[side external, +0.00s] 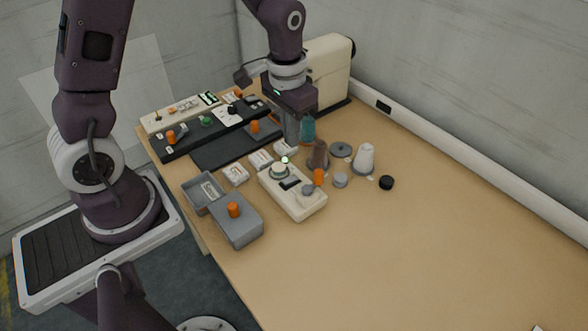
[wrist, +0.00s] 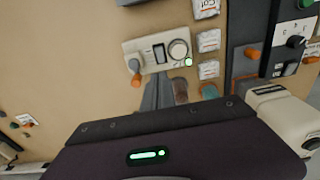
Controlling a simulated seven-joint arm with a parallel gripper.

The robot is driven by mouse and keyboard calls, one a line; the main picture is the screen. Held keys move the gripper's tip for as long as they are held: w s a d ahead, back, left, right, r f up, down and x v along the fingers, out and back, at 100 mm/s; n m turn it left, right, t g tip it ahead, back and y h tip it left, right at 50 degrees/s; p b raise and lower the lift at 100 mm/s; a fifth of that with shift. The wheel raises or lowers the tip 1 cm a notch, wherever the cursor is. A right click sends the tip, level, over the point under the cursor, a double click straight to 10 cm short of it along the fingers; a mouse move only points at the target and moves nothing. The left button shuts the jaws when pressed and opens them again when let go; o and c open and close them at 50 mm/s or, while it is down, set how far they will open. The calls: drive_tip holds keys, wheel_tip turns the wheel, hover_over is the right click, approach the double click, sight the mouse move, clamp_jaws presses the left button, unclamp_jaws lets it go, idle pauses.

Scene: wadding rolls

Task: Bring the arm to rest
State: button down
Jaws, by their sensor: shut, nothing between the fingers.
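My gripper (side external: 292,138) is shut and empty, held above the back part of the table beside a teal cone (side external: 307,132). In the wrist view its fingers (wrist: 158,92) lie together, pointing toward a cream device (wrist: 150,52). That device (side external: 305,205) sits mid-table with a round knob, a lit green lamp and an orange peg (side external: 319,177) at its edge. White labelled packets (side external: 236,174) lie in a row beside it; they also show in the wrist view (wrist: 208,40). The fingertips' exact height above the table is hard to tell.
A brown cone (side external: 318,155) and a white cone (side external: 364,157) stand near my gripper. An open grey box (side external: 190,190) and a grey block (side external: 237,232) are at the left edge. A cream machine (side external: 328,65) stands behind. The table's right and front (side external: 420,250) are clear.

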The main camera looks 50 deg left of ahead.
drive_tip(key=s+d+r+t, duration=0.1)
drive_tip(key=s+r, duration=0.2)
drive_tip(key=r, duration=0.2)
drive_tip(key=s+r+t, duration=0.1)
drive_tip(key=s+r, duration=0.2)
drive_tip(key=r, duration=0.3)
drive_tip(key=s+d+r+t, duration=0.1)
drive_tip(key=s+r+t, duration=0.2)
drive_tip(key=s, duration=1)
wheel_tip(320, 180, up, 3)
drive_tip(key=shift+f, duration=0.15)
drive_tip(key=shift+d, duration=0.1)
